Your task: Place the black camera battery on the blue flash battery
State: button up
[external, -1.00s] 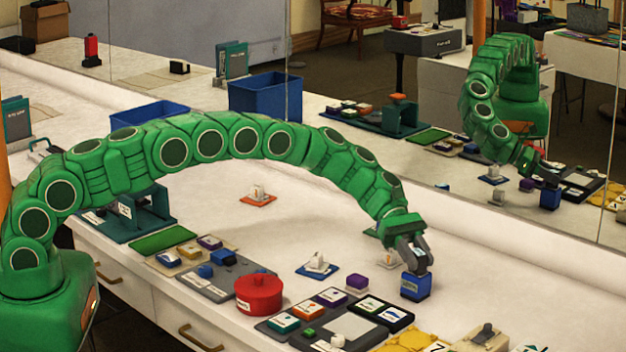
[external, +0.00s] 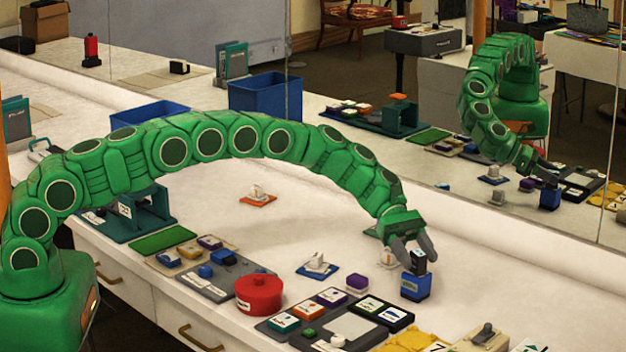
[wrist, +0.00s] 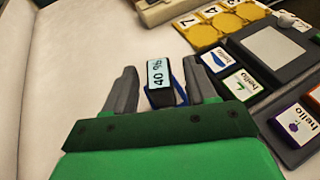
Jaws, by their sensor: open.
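The black camera battery (external: 418,261) stands upright on top of the blue flash battery (external: 415,287) at the right of the counter. In the wrist view the black battery (wrist: 159,78) shows its pale end label, and a blue edge of the flash battery (wrist: 179,85) shows beside it. My gripper (external: 414,248) is open, its fingers spread on either side of the black battery with visible gaps. The lower part of the blue battery is hidden in the wrist view.
A red round pot (external: 259,294) stands farther left. Yellow pieces (external: 412,342) lie in front. A mirror reflects the scene.

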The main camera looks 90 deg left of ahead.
jog(key=v, duration=1.1)
jog(key=shift+s+a, duration=0.15)
jog(key=shift+r, duration=0.15)
jog(key=s+d+r+m+g+y, duration=0.25)
jog(key=s+d+r+m, duration=0.25)
jog(key=s+d+r, duration=0.55)
jog(key=s+d+r+m+g+y, duration=0.1)
jog(key=s+d+r+m+g, duration=0.2)
jog(key=s+d+r+m, duration=0.7)
jog(key=s+d+m+g+y, duration=0.15)
jog(key=s+d, duration=0.25)
jog(key=s, duration=0.6)
jog(key=s+d+n+y, duration=0.1)
jog(key=s+d+y, duration=0.25)
jog(key=s, duration=0.75)
jog(key=s+a+f+m+y, duration=0.1)
jog(key=s+a+m+y, duration=0.1)
jog(key=s, duration=0.8)
jog(key=s+a+f+m+y, duration=0.2)
jog(key=s+m, duration=0.2)
jog(key=s, duration=0.6)
jog(key=shift+s+a+f+m, duration=0.25)
jog(key=shift+a+f+m, duration=0.1)
jog(key=shift+a, duration=0.05)
